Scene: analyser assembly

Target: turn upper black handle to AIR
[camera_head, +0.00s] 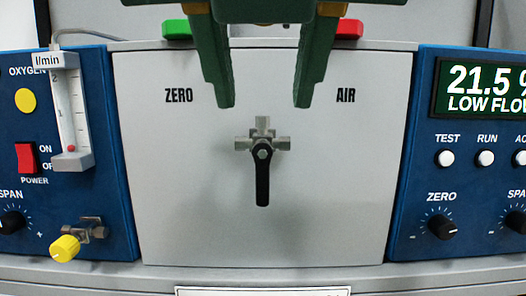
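A black handle (262,182) hangs straight down from a metal valve (263,138) in the middle of the grey panel. The label ZERO (179,95) is printed to its upper left and the label AIR (346,95) to its upper right. It is the only black lever I see. My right gripper (264,104) comes down from the top with its two green fingers spread wide. The fingertips appear above the valve, one on each side, with nothing between them. How far they are from the panel is unclear. My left gripper is not in view.
A blue panel (108,160) at left carries a flowmeter (72,115), a red switch (26,157) and a yellow knob (65,248). A blue panel at right has a display (484,90), buttons and knobs. Green (176,28) and red (349,28) blocks sit on top. The panel around the handle is clear.

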